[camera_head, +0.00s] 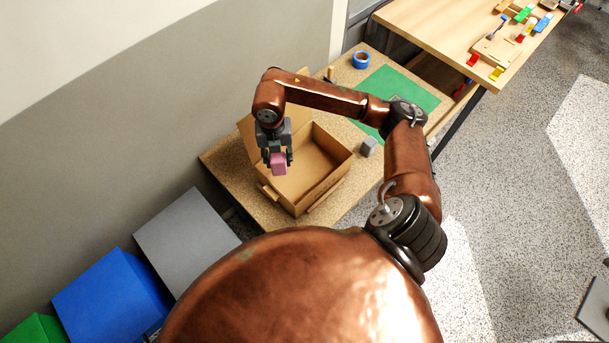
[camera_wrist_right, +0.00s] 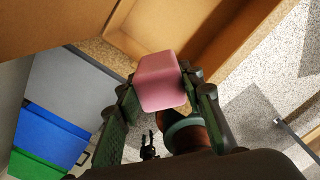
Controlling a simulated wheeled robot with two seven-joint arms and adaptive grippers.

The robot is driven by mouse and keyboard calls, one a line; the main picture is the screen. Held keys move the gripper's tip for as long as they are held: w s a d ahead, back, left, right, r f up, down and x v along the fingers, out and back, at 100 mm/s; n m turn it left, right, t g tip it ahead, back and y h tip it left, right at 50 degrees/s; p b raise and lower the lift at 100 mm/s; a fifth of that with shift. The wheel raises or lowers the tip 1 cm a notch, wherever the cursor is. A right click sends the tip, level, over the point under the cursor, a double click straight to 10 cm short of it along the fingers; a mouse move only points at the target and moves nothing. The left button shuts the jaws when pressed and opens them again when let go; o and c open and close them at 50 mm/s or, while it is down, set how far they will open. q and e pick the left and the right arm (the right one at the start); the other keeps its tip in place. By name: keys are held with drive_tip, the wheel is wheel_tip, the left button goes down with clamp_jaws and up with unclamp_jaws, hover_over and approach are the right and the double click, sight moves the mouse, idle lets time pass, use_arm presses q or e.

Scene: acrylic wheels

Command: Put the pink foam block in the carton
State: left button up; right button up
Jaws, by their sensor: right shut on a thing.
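The pink foam block (camera_head: 278,163) is held between the fingers of my right gripper (camera_head: 276,157), which is shut on it. In the right wrist view the pink block (camera_wrist_right: 161,80) sits between the two fingertips (camera_wrist_right: 160,88). The open cardboard carton (camera_head: 327,171) stands on the table with its flaps spread. In the head view the block appears over the left part of the carton; its exact height cannot be told. The carton (camera_wrist_right: 200,30) fills the top of the wrist view. My left gripper is not clearly in the head view.
A grey block (camera_head: 369,146), a green mat (camera_head: 410,92) and blue tape (camera_head: 361,60) lie on the speckled table (camera_head: 222,158). Grey (camera_head: 185,235), blue (camera_head: 110,290) and green (camera_head: 35,330) bins stand lower left. A wooden bench (camera_head: 440,30) with colourful parts is upper right.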

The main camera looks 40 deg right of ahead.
drive_tip(key=shift+d+f+m, duration=0.1)
drive_tip(key=shift+d+m, duration=0.15)
drive_tip(key=shift+m, duration=0.15)
drive_tip(key=shift+s+f, duration=0.1)
drive_tip(key=shift+f, duration=0.2)
hover_over(285, 192)
wheel_tip(285, 192, down, 17)
drive_tip(key=shift+f+p, duration=0.2)
drive_tip(key=shift+p, duration=0.1)
drive_tip(key=shift+f, duration=0.15)
drive_tip(key=o, duration=0.3)
drive_tip(key=shift+m, duration=0.3)
drive_tip(key=shift+o, duration=0.8)
